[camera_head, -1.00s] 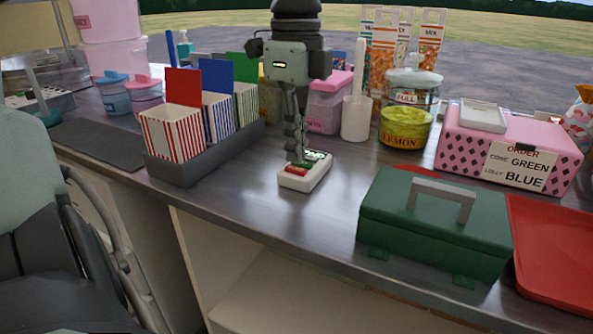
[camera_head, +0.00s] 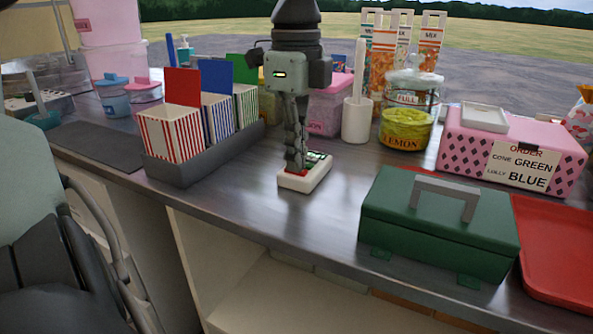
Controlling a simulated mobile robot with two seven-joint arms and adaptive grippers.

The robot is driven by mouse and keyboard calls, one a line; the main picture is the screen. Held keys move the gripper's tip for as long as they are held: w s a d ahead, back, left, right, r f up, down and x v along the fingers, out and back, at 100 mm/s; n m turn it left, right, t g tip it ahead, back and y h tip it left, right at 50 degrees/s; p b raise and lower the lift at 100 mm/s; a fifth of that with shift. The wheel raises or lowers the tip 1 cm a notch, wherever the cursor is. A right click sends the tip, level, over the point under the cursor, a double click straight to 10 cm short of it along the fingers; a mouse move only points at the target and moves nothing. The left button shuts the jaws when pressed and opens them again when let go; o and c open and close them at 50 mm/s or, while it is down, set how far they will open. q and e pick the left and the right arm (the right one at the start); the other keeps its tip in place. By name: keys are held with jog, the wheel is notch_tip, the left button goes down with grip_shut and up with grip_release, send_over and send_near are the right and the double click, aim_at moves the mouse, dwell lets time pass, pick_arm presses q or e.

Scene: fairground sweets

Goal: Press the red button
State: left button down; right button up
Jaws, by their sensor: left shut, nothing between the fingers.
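A small white button box (camera_head: 292,184) lies on the metal counter, with a red button (camera_head: 303,173) at its near end and a green one (camera_head: 317,156) at its far end. My left gripper (camera_head: 294,166) points straight down, shut and empty, with its fingertips at the red button and hiding much of it. I cannot tell whether they touch it or whether it is pressed in. My right gripper is out of view.
A grey tray (camera_head: 190,176) of striped boxes stands left of the button box. A white cup (camera_head: 357,120) stands behind it, and a green case (camera_head: 437,225) with a grey handle is at front right. Bare counter lies between the button box and case.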

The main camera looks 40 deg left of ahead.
pick_arm(q)
notch_tip(320, 180, up, 8)
jog(key=p, duration=0.4)
jog(key=shift+f, duration=0.1)
dwell(0.5)
